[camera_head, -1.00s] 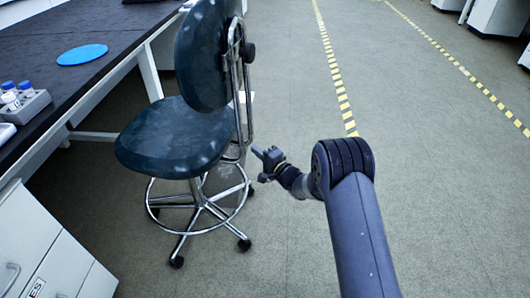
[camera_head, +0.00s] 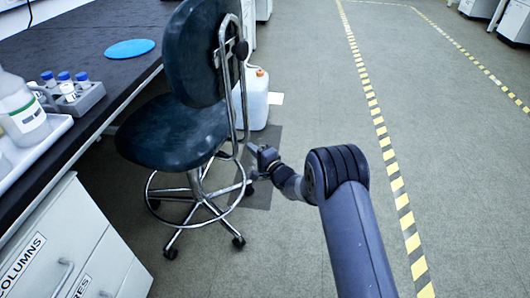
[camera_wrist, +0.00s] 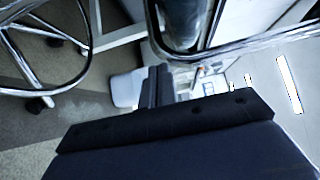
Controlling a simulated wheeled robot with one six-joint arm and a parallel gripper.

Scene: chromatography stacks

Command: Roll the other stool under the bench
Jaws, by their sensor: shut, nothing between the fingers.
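The stool (camera_head: 175,135) has a dark blue round seat, a dark blue backrest, a chrome frame with a foot ring, and casters. It stands upright beside the bench (camera_head: 118,77), its seat near the bench's edge. My gripper (camera_head: 254,149) is shut and empty, just right of the stool's chrome back frame. I cannot tell whether it touches the frame. In the wrist view, my gripper's fingers (camera_wrist: 157,85) are closed near a chrome bar (camera_wrist: 235,47), with the stool's foot ring (camera_wrist: 88,45) at the left.
A white jug (camera_head: 256,100) stands on the floor behind the stool, by a dark mat (camera_head: 262,190). White drawers (camera_head: 70,240) are at the lower left. A bottle (camera_head: 20,108) and a vial rack (camera_head: 85,98) sit on the bench. The floor at right is open, with striped tape (camera_head: 385,140).

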